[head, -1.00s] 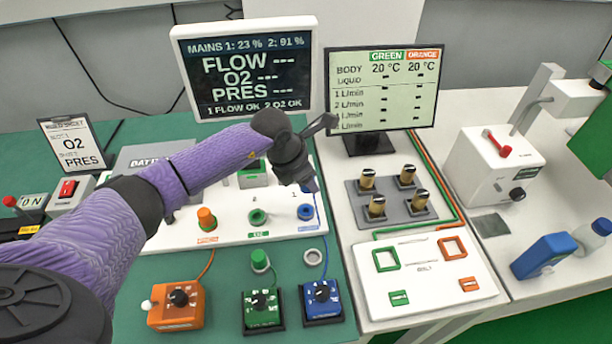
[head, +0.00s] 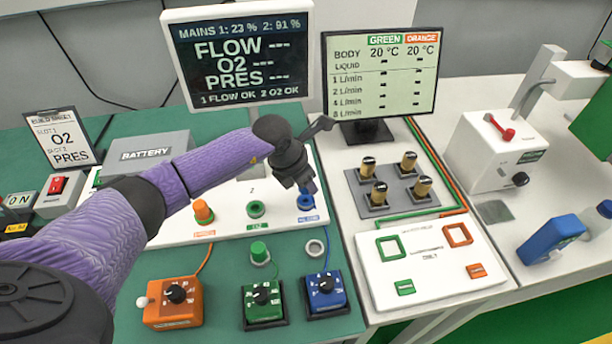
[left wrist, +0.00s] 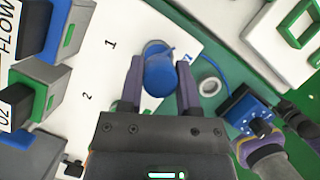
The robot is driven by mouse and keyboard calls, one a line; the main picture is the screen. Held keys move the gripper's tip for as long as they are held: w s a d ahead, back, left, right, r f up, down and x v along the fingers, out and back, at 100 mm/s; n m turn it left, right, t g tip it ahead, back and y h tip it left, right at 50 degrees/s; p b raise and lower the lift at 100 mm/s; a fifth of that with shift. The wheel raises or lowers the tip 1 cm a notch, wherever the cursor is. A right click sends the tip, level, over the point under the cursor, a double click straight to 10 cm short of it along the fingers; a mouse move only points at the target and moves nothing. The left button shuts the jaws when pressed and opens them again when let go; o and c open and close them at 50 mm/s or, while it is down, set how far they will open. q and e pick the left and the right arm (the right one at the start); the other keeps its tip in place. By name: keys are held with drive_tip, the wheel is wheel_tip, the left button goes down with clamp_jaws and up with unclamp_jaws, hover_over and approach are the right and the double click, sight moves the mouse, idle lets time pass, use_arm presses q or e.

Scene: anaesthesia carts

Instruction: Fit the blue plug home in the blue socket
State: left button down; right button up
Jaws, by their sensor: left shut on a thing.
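My left gripper (head: 306,188) is shut on the blue plug, just above the blue socket (head: 305,203) at the right end of the white panel. In the left wrist view the blue plug (left wrist: 160,77) sits between the two fingers of my left gripper (left wrist: 161,88). A blue round shape with a pale rim shows just behind the plug. The fingers and plug hide part of the socket in the head view. I cannot tell whether the plug touches the socket.
An orange socket (head: 203,211) and a green socket (head: 256,209) lie left on the same panel (head: 228,226). Orange (head: 172,304), green (head: 263,304) and blue (head: 325,294) knob boxes stand in front. A grey ring (head: 314,248) lies between panel and blue box.

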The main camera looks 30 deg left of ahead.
sight(306, 192)
use_arm(q)
drive_tip(key=shift+f+b, duration=0.35)
drive_tip(key=shift+f, duration=0.5)
use_arm(e)
drive_tip(key=shift+s+f, duration=0.1)
drive_tip(key=shift+f, duration=0.5)
use_arm(q)
drive_tip(key=shift+r, duration=0.1)
use_arm(e)
drive_tip(key=shift+d+r, duration=0.1)
use_arm(q)
drive_tip(key=shift+f+b, duration=0.7)
drive_tip(key=shift+f, duration=0.45)
use_arm(e)
drive_tip(key=shift+s+f, duration=0.15)
drive_tip(key=shift+f, duration=0.7)
use_arm(q)
drive_tip(key=shift+c, duration=1.2)
unclamp_jaws()
drive_tip(key=p+v, duration=0.3)
drive_tip(key=v, duration=0.7)
use_arm(e)
wheel_tip(306, 192, up, 3)
drive_tip(key=shift+f, duration=0.1)
